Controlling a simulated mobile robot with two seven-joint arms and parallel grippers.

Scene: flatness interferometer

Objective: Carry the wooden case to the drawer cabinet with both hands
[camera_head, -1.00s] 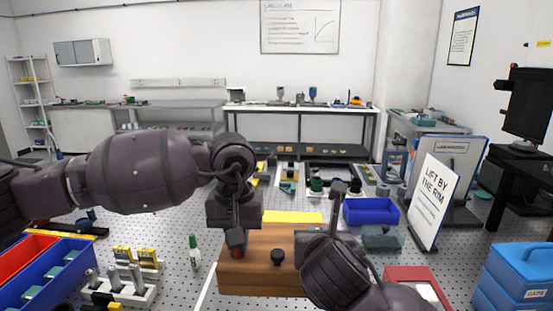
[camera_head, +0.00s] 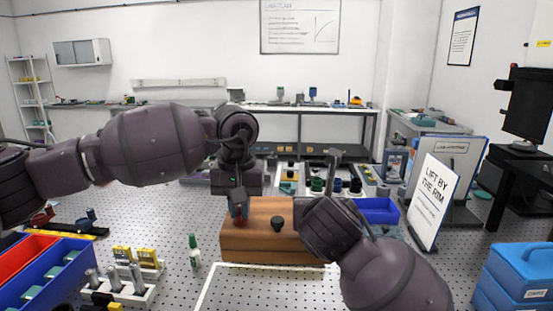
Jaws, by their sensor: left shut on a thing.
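The wooden case (camera_head: 265,242) is a brown box with a dark round knob on its front, in the middle of the head view. My left gripper (camera_head: 238,210) points down and is shut on the case at its left part. My right arm comes in from the lower right and its wrist covers the right end of the case. Whether the case is clear of the table I cannot tell for certain. I cannot make out the drawer cabinet for sure.
A white outline (camera_head: 270,266) marks the perforated table in front of the case. A blue bin (camera_head: 380,211), a sign (camera_head: 433,200) and blue stacked boxes (camera_head: 520,280) are on the right.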

